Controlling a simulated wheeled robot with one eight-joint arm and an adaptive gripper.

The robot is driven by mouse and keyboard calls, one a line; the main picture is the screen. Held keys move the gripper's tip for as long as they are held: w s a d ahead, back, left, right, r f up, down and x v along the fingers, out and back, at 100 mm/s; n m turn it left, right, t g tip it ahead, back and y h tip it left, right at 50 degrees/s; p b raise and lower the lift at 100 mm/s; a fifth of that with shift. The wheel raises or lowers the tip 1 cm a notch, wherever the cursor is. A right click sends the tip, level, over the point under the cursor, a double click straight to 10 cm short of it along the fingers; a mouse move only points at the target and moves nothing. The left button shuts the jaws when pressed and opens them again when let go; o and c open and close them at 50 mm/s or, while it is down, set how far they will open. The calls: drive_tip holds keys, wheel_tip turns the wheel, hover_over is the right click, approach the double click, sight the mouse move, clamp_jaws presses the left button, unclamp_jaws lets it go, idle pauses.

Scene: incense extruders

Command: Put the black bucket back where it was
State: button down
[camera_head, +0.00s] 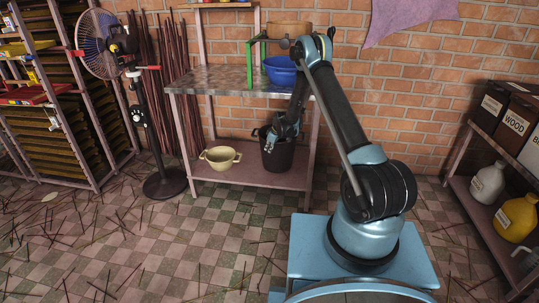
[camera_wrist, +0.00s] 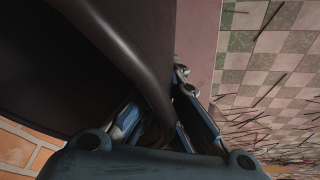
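The black bucket (camera_head: 277,154) is upright on the pink lower shelf of the metal table, at the shelf's right end. My gripper (camera_head: 284,131) reaches down to the bucket's rim from above. In the wrist view, the dark bucket (camera_wrist: 135,60) fills the upper left, and its wall runs between the fingers of my gripper (camera_wrist: 165,115). The fingers converge on the rim from both sides and appear shut on it. One fingertip is hidden behind the bucket wall. The bucket's base looks to be at shelf level, but firm contact cannot be told.
A cream two-handled pot (camera_head: 220,158) stands left of the bucket on the lower shelf (camera_head: 250,177). A blue bowl (camera_head: 281,70) is on the tabletop (camera_head: 215,80) above. A fan (camera_head: 165,180) stands left. Incense sticks litter the checkered floor (camera_head: 200,235). A shelf with jugs (camera_head: 488,182) is at right.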

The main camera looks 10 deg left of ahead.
sight(268, 155)
drive_tip(key=shift+w+f, duration=0.1)
drive_tip(key=shift+f, duration=1.7)
drive_tip(key=shift+a, duration=0.1)
drive_tip(key=c, duration=1.8)
unclamp_jaws()
drive_tip(key=v, duration=1.2)
